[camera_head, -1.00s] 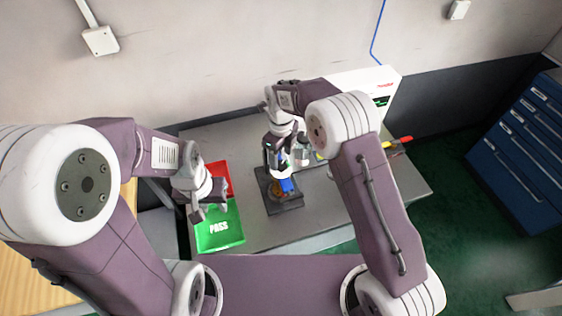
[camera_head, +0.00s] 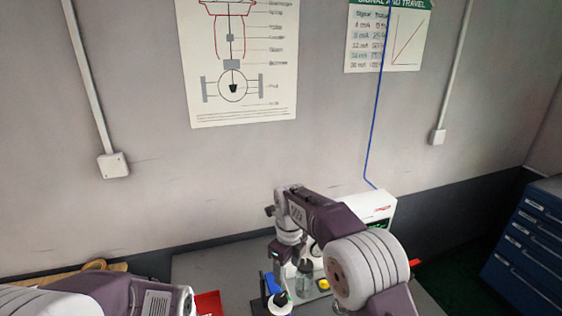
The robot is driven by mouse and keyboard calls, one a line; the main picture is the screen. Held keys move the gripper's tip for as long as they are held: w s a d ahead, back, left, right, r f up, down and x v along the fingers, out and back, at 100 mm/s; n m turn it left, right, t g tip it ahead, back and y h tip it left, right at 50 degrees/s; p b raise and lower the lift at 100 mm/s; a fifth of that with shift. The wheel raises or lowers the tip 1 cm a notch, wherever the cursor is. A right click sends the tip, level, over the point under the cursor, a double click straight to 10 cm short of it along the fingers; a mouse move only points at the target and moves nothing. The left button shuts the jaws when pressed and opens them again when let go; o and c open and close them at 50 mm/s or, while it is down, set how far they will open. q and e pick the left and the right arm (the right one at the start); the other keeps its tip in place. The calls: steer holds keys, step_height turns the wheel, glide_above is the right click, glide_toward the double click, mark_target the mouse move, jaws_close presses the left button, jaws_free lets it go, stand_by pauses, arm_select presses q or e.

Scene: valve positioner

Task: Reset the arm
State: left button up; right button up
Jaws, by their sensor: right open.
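My right arm reaches over the grey bench (camera_head: 215,268) from the lower right. My right gripper (camera_head: 292,268) points down and is open, its fingers partly hidden by the wrist and close to small parts. Just below it a blue part (camera_head: 272,283) and a white round part with a dark top (camera_head: 279,305) show at the bottom edge. I cannot tell whether the gripper touches them. My left arm shows only as a link at the lower left; its gripper is outside the picture.
A clear jar (camera_head: 304,277) and a yellow piece (camera_head: 324,284) stand close beside the right gripper. A white instrument box (camera_head: 372,208) stands behind my arm. A red tray (camera_head: 207,303) is at the bottom edge. A blue drawer cabinet (camera_head: 527,250) is on the right. Posters hang on the wall.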

steer(key=s+d+f+n+b, duration=0.1)
steer(key=s+d+n+b, duration=0.2)
steer(key=s+d, duration=0.8)
steer(key=s+d+f+n, duration=0.2)
steer(key=s+f+n, duration=0.2)
steer(key=n, duration=0.7)
steer(key=s+d+f+n+b, duration=0.1)
steer(key=s+d+f+n, duration=0.2)
steer(key=s+n, duration=0.3)
steer(key=f+n, duration=0.1)
steer(key=n, duration=0.4)
steer(key=shift+f+t, duration=0.3)
steer(key=shift+f, duration=0.05)
steer(key=shift+d, duration=0.1)
